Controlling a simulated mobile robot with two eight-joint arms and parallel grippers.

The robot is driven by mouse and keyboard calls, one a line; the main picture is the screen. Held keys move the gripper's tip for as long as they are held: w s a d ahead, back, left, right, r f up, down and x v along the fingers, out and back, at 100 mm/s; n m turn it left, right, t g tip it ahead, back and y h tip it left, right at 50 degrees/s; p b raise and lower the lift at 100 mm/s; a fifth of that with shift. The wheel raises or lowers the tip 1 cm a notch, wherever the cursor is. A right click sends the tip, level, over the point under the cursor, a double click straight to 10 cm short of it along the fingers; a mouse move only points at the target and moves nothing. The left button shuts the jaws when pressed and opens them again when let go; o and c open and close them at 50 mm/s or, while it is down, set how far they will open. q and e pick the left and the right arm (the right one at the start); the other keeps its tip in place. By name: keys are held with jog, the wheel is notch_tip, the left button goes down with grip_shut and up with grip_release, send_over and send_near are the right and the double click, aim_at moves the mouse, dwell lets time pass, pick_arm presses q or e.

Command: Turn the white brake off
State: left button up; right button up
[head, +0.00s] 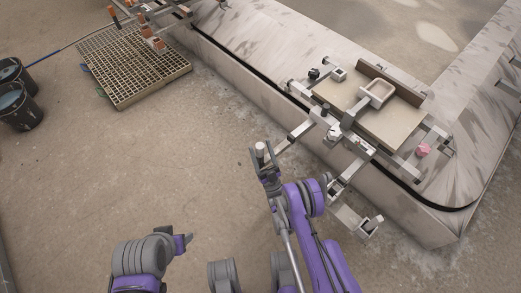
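A pale, upright cylindrical handle (260,149) stands at the end of a grey lever arm (297,132) that sticks out from the carousel's side. It may be the white brake; its colour is hard to tell at this size. My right gripper (264,166) is right at this handle, with its fingers pointing up toward it. The fingers look to be beside or around its lower part; I cannot tell whether they touch or grip it. My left gripper (186,243) is low over the floor at the lower left, apart from everything, its fingers seen only partly.
A second pale knob (377,219) sits on a lower bracket at the right. The carousel carriage (385,122) carries a shallow tray (379,92), a black knob (314,74) and a pink knob (423,150). A floor grate (125,78) and black buckets (17,106) stand at left. The middle floor is clear.

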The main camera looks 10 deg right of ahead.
notch_tip(320, 180, up, 10)
jog(key=p, duration=0.2)
jog(key=shift+p, duration=0.4)
jog(key=shift+s+f, duration=0.1)
dwell(0.5)
